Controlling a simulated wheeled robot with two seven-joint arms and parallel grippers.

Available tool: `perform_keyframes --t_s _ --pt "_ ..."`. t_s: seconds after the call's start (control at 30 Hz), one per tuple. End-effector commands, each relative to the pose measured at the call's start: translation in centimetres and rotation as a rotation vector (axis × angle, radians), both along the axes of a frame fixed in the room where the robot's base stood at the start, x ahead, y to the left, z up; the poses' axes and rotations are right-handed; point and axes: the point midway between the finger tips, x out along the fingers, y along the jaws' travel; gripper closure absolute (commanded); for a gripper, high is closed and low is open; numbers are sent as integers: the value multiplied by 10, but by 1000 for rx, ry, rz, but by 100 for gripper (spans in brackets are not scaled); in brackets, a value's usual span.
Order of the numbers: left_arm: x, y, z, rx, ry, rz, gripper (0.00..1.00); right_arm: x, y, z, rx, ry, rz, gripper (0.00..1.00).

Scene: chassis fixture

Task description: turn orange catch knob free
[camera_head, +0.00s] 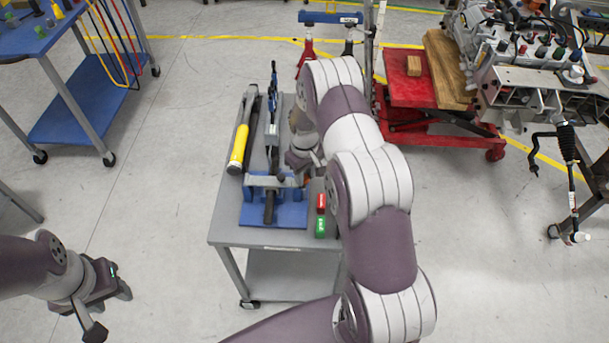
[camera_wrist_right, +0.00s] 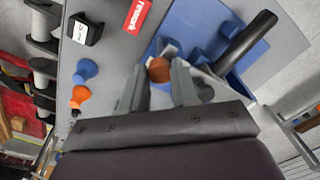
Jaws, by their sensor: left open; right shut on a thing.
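The orange catch knob (camera_wrist_right: 158,70) shows in the right wrist view, beside the blue fixture (camera_wrist_right: 190,28). My right gripper (camera_wrist_right: 159,82) is shut on it, with one finger on each side. In the head view, my right gripper (camera_head: 298,165) is at the fixture's back right, and the knob cannot be made out there. The blue fixture (camera_head: 288,214), with a dark handle, sits on the grey cart (camera_head: 229,215). My left gripper (camera_head: 110,308) is open and empty, low at the left, away from the cart.
A second orange knob (camera_wrist_right: 80,97) and a blue knob (camera_wrist_right: 85,69) stand nearby.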

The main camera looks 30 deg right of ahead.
Motion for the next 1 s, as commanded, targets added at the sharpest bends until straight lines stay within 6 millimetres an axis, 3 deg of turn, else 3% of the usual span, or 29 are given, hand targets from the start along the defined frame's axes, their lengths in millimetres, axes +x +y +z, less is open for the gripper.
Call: perform_keyframes --t_s 0.77,0.8,0.83,0.87,1.0 --pt "0 0 -5 0 0 0 57 -2 0 -1 1 5 94 100" --pt "0 0 -5 0 0 0 57 -2 0 -1 1 5 94 61" --pt "0 0 -5 0 0 0 57 -2 0 -1 1 5 94 51" --pt "0 0 -5 0 0 0 57 -2 0 -1 1 5 94 45" --pt "0 0 -5 0 0 0 57 -1 0 -1 1 3 93 45"
